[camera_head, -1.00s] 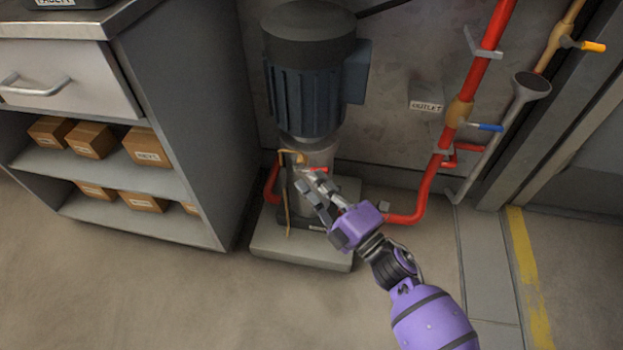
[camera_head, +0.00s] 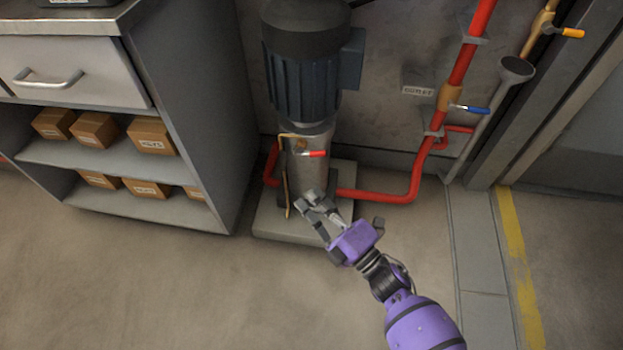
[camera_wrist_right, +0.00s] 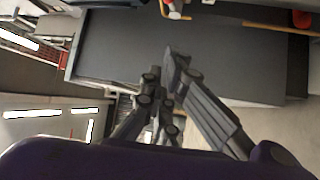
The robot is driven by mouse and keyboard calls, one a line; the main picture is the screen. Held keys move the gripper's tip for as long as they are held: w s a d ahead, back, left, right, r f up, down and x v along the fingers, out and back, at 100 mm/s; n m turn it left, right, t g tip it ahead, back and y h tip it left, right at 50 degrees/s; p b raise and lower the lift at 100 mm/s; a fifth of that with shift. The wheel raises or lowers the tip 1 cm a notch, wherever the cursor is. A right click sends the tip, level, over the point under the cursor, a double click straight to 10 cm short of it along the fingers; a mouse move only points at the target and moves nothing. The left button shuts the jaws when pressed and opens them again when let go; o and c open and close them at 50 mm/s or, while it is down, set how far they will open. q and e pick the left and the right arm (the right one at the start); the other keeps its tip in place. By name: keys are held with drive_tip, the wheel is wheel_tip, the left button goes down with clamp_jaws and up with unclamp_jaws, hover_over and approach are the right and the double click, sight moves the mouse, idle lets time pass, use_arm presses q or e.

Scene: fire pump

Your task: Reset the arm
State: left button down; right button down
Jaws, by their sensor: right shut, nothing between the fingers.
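My right gripper (camera_head: 318,207) is shut and empty in the head view, low in front of the pump's base. Its purple arm comes in from the lower right. The fire pump (camera_head: 305,75) stands upright against the wall, with a dark motor on a grey cylinder. A red-handled valve lever (camera_head: 313,154) lies across the cylinder, above and apart from the gripper. In the right wrist view the gripper fingers (camera_wrist_right: 168,85) point up the picture, and a red and tan fitting (camera_wrist_right: 174,10) shows at the top edge. My left gripper is in neither view.
A grey shelf unit (camera_head: 190,100) with several cardboard boxes (camera_head: 150,136) stands on the left. A red pipe (camera_head: 400,197) runs right from the pump and up the wall. Blue (camera_head: 474,109) and orange (camera_head: 572,33) valve handles sit at the right. The front floor is clear.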

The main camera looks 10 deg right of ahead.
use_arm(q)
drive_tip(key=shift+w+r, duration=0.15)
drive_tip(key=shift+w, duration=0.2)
use_arm(e)
drive_tip(key=shift+s+f, duration=0.35)
drive_tip(key=shift+f, duration=0.1)
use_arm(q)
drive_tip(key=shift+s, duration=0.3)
